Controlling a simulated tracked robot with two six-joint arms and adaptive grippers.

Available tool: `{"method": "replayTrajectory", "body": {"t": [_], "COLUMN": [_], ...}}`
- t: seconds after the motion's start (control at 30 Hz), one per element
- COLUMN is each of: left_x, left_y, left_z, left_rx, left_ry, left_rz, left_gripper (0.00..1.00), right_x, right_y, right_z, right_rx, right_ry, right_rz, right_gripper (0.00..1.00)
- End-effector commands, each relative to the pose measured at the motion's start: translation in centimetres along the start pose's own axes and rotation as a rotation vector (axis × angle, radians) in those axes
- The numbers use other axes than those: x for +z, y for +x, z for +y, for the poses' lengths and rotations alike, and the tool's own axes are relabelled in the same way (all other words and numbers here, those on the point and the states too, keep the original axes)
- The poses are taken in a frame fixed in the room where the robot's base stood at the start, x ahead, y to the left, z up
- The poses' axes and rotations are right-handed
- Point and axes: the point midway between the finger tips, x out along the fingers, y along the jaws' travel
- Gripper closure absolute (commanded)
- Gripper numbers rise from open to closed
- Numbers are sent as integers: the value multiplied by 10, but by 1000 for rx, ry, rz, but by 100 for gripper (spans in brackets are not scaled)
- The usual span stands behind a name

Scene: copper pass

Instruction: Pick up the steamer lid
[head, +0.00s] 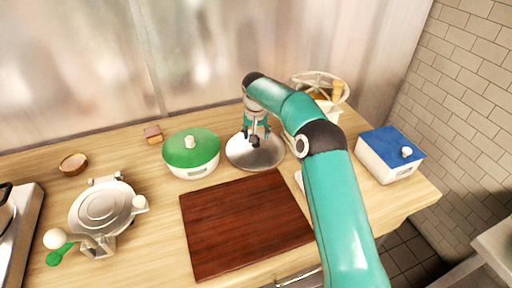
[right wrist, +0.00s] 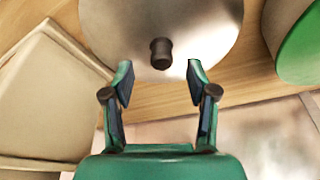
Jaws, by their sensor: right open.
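The steamer lid (head: 241,152) is a shiny silver dome with a dark knob, lying on the wooden counter behind the cutting board. In the right wrist view the lid (right wrist: 205,30) fills the top middle, with its knob (right wrist: 160,52) facing the camera. My right gripper (head: 256,138) points down over the lid and hides part of it in the head view. In the right wrist view my right gripper (right wrist: 160,78) is open, its fingertips apart on either side of the knob's line, with nothing between them. My left gripper is not in view.
A green-lidded pot (head: 192,150) stands close left of the lid. A dark red cutting board (head: 240,225) lies in front. A pale box (right wrist: 45,95) sits beside the lid, mostly behind my arm in the head view. A blue-lidded box (head: 388,155) stands at right, a round white appliance (head: 102,208) at left.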

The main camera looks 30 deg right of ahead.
Motion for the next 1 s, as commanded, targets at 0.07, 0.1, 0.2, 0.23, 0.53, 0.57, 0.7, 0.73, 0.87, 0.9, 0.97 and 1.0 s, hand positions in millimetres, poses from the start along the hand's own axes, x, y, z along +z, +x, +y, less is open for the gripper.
{"method": "replayTrajectory", "body": {"t": [0.07, 0.1, 0.2, 0.23, 0.53, 0.57, 0.7, 0.73, 0.87, 0.9, 0.97, 1.0], "left_x": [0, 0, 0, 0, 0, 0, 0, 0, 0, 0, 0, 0], "left_y": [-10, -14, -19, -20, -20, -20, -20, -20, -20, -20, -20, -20], "left_z": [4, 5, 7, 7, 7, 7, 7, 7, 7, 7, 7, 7], "left_rx": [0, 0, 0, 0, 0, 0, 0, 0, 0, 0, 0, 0], "left_ry": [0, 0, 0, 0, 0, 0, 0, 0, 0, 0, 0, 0], "left_rz": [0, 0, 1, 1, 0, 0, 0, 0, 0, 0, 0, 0], "left_gripper": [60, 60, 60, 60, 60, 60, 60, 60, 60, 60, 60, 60], "right_x": [-1, -2, -3, -3, -3, -3, -3, -3, -3, -3, -3, -3], "right_y": [9, 14, 29, 33, 45, 45, 44, 44, 44, 44, 44, 44], "right_z": [-1, -1, -2, -2, -2, -2, -2, -2, -3, -3, -3, -3], "right_rx": [2, 3, 2, 2, 1, 0, 0, 0, 0, 0, 0, 0], "right_ry": [0, 0, 0, 0, 0, 0, 0, 0, 0, 0, -1, -1], "right_rz": [-4, -4, -3, -3, 0, 0, 0, 0, 0, 0, -1, -1], "right_gripper": [42, 42, 42, 42, 42, 42, 62, 67, 89, 96, 100, 100]}}
